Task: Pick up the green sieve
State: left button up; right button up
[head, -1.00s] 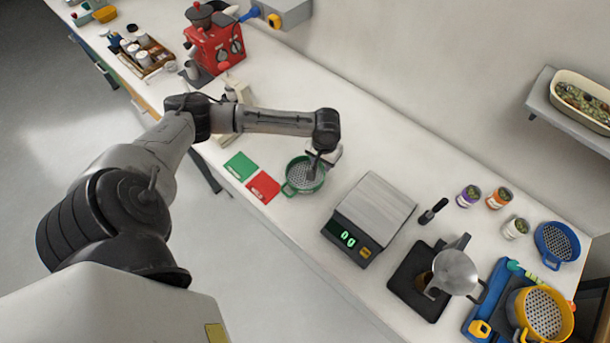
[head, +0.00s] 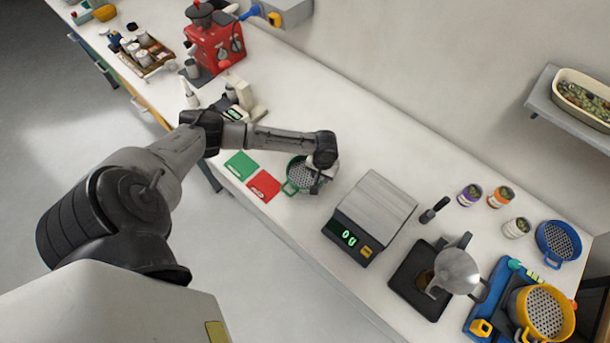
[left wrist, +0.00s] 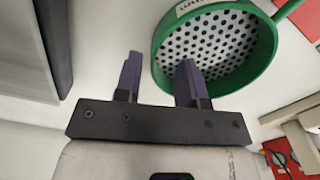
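The green sieve (head: 298,175) lies on the white counter, its perforated floor showing and its handle toward the lower left in the head view. My left gripper (head: 316,185) is at the sieve's right rim. In the left wrist view, the two purple fingers of this gripper (left wrist: 158,77) are apart. One finger is outside the green sieve (left wrist: 215,42) and the other overlaps its inside, with the rim between them. I cannot tell whether either finger touches the rim. My right gripper is not in view.
A digital scale (head: 375,210) stands close to the right of the sieve. A red card (head: 264,186) and a green card (head: 240,165) lie to its left. A blue sieve (head: 558,243) and a yellow sieve (head: 543,312) are farther right. Counter behind the sieve is clear.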

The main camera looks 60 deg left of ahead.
pick_arm(q)
jog(key=shift+w+d+f, duration=0.1)
jog(key=shift+w+f, duration=0.05)
jog(key=shift+f, duration=1.9)
jog(key=shift+c, duration=0.3)
grip_shut()
